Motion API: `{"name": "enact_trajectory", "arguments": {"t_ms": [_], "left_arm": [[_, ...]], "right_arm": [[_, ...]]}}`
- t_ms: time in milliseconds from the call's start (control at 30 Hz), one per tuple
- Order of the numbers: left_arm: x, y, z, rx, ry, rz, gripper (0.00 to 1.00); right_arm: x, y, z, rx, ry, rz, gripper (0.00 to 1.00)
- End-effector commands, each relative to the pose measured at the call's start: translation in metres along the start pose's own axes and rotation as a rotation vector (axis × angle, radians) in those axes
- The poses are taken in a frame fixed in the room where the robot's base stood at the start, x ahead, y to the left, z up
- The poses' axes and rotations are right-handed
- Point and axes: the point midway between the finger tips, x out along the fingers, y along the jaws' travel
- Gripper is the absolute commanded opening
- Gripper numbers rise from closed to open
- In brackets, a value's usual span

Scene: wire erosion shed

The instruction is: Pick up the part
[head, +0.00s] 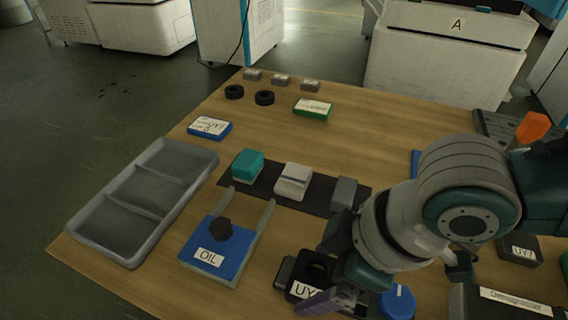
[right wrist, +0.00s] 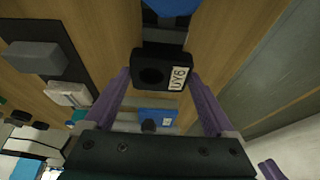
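A black block with a round hole and a white label starting "UY" (head: 303,289) stands on the wooden table near the front. In the right wrist view the label on this black block (right wrist: 147,76) reads UY6. My right gripper (head: 332,301) is low over the table at the block, and a purple finger covers part of the label in the head view. In the right wrist view its two purple fingers (right wrist: 159,78) are spread apart, with the block between and just beyond their tips. I cannot tell whether either finger touches it. My left gripper is not in view.
A blue OIL box (head: 213,252) lies left of the block, and a blue round item (head: 397,302) close on its right. A dark mat (head: 262,192) holds teal, white and grey blocks. A grey divided tray (head: 152,190) is at left. Another UY-labelled block (head: 522,249) is at right.

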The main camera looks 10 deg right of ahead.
Motion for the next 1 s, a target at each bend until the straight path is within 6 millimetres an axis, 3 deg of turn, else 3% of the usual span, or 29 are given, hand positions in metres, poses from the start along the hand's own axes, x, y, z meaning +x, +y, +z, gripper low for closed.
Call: {"name": "enact_trajectory", "arguments": {"t_ms": [67,667,1000], "left_arm": [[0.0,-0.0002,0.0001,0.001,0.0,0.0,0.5],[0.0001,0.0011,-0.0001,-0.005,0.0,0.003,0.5],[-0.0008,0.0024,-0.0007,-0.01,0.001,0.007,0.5]], "right_arm": [[0.0,-0.0001,0.0002,0.0,0.0,0.0,0.7],[-0.0001,-0.0003,0.0004,0.0,-0.001,-0.001,0.02],[-0.0019,0.0001,-0.0014,0.0,0.002,0.0,0.0]]}}
